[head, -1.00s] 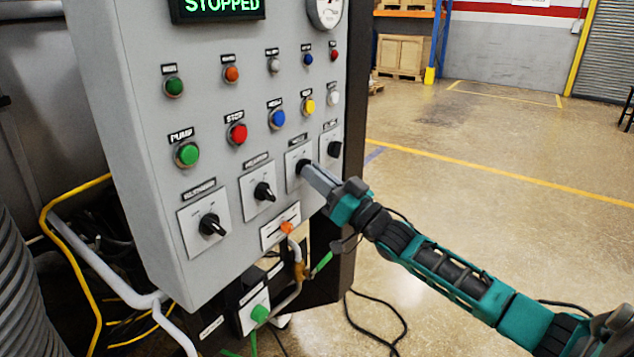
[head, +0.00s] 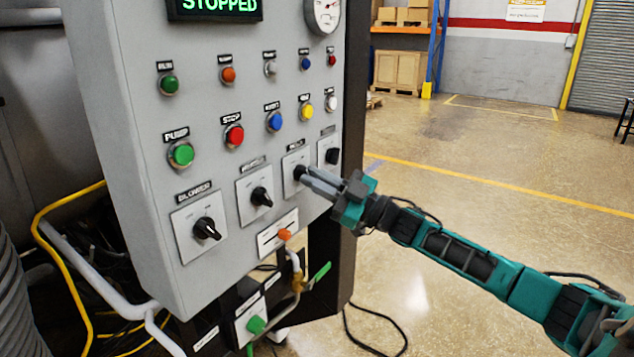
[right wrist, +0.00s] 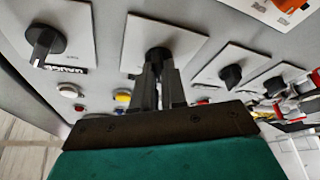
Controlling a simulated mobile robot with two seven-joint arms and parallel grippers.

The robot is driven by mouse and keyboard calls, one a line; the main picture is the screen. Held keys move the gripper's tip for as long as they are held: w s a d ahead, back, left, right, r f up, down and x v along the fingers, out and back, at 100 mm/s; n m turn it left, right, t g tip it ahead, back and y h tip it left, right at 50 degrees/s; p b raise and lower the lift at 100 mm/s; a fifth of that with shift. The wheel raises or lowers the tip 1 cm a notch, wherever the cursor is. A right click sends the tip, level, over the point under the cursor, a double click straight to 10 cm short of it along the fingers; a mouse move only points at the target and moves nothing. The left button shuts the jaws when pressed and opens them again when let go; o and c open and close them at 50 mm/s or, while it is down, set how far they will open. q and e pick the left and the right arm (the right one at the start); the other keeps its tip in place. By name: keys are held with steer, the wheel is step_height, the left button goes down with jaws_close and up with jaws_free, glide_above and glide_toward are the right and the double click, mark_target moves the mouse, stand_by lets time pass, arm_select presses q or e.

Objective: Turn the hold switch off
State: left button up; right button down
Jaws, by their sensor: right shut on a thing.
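The grey control panel (head: 130,170) has a bottom row of black rotary switches on white plates. My right gripper (head: 305,178) reaches in from the right and is shut on the black knob of the third switch from the left (head: 298,171). Its small label is too blurred to read for certain as hold. In the right wrist view, the gripper fingers (right wrist: 160,75) close around this knob (right wrist: 158,56), on its white plate (right wrist: 190,38). The fingers hide part of the knob, so its pointer angle is unclear. My left gripper is not in view.
A fourth switch (head: 333,156) sits close to the right of the held knob, and another (head: 262,197) to its left. Push buttons, such as a yellow one (head: 304,110), are above. The floor (head: 480,180) at right is open.

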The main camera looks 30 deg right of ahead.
stand_by(0.5)
steer(key=c, duration=1.6)
jaws_free()
steer(key=o, duration=0.4)
steer(key=shift+v, duration=6.5)
